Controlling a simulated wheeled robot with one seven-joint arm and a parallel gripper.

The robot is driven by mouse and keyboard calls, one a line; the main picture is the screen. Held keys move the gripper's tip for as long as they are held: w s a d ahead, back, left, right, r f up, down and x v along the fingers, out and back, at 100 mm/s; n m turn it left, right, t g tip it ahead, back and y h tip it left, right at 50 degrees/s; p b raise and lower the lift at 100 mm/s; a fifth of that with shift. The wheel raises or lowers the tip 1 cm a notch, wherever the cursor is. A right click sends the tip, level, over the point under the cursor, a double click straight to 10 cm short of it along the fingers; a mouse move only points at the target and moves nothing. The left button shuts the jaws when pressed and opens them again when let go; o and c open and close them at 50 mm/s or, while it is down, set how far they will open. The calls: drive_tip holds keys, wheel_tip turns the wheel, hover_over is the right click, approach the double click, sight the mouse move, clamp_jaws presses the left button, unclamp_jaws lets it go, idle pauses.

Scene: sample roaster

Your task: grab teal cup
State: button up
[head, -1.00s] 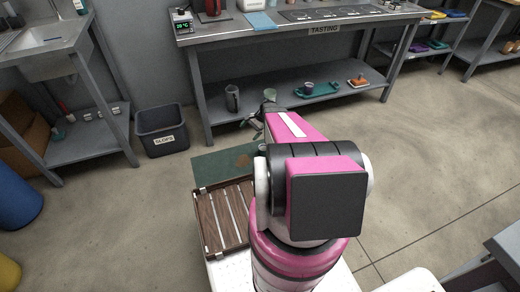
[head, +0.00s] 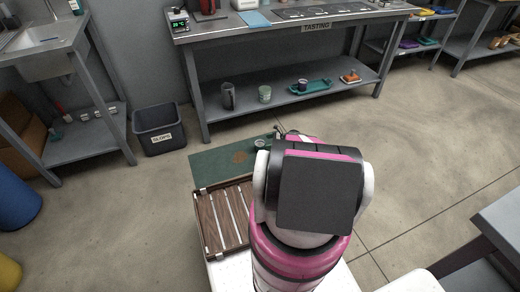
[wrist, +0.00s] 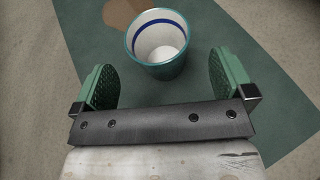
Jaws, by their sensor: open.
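A teal cup (wrist: 158,62) with a white inside and a blue band below the rim stands upright in the wrist view, on a green mat (wrist: 90,35). My gripper (wrist: 161,72) is open and empty; its two green pads are left and right of the cup, which stands a little beyond them, apart from both. In the head view a small cup (head: 260,144) stands on the mat (head: 215,158), beside my arm. My gripper is mostly hidden behind my arm there.
A grey-green cup (head: 264,94), a dark mug (head: 228,96) and a teal tray (head: 310,87) stand on the lower shelf of the tasting bench (head: 345,85). A slops bin (head: 158,128) is at left. A slatted wooden rack (head: 225,218) lies by the mat.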

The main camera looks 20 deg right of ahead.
sight(260, 143)
drive_tip(key=x, duration=0.6)
drive_tip(key=shift+a+r, duration=0.1)
drive_tip(key=shift+a, duration=0.25)
drive_tip(key=c, duration=1)
